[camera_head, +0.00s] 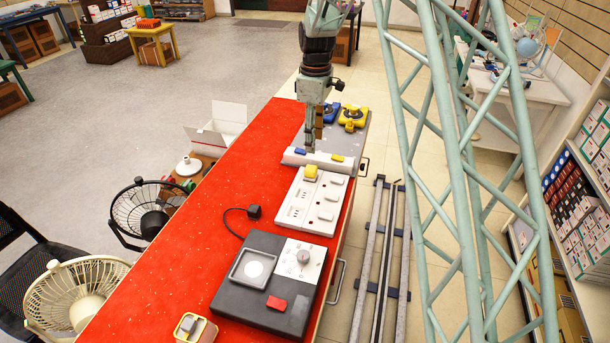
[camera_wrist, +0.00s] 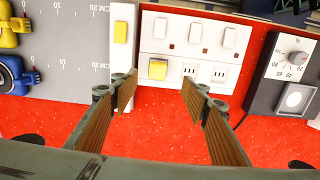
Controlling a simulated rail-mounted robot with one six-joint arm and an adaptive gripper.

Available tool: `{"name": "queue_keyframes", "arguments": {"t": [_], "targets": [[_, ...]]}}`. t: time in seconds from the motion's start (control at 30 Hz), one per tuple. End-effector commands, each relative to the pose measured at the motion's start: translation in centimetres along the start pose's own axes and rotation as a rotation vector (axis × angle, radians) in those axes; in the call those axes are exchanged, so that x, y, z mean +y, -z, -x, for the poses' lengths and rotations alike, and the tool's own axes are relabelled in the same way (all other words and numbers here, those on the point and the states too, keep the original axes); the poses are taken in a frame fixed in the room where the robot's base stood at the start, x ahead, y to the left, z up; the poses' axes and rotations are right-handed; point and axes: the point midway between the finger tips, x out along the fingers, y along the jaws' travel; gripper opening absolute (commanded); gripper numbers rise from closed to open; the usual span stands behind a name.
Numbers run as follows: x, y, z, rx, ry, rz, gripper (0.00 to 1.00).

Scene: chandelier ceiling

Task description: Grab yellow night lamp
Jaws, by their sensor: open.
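In the wrist view the lamp (camera_wrist: 158,69) sits on the strip (camera_wrist: 205,56), just beyond and between my fingertips. My gripper (camera_head: 311,147) hangs over the bench near the lamp. In the wrist view my gripper (camera_wrist: 158,86) is open, with its two wooden-coloured fingers apart and nothing between them. I cannot tell the exact height of the fingertips above the lamp.
A white strip with blue and yellow pieces (camera_head: 319,162) lies close by the lamp. Blue and yellow devices (camera_head: 352,118) stand on the grey ruled board (camera_wrist: 60,65). A dark box with a dial (camera_head: 270,281) and a black plug (camera_head: 254,211) are nearer. Red bench surface is free beside them.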

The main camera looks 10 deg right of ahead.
Motion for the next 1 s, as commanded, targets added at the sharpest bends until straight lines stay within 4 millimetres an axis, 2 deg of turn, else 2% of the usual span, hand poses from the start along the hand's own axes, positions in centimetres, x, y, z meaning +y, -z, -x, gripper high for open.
{"name": "queue_keyframes", "arguments": {"t": [0.2, 0.67, 0.83, 1.0], "targets": [[0.5, 0.3, -1.2, -0.003, 0.005, 0.017, 0.42], [0.5, 0.3, -1.6, -0.003, 0.006, 0.018, 0.42], [0.5, 0.3, -2.8, -0.004, 0.007, 0.018, 0.42], [0.5, 0.3, -4.8, -0.004, 0.007, 0.018, 0.42]]}}
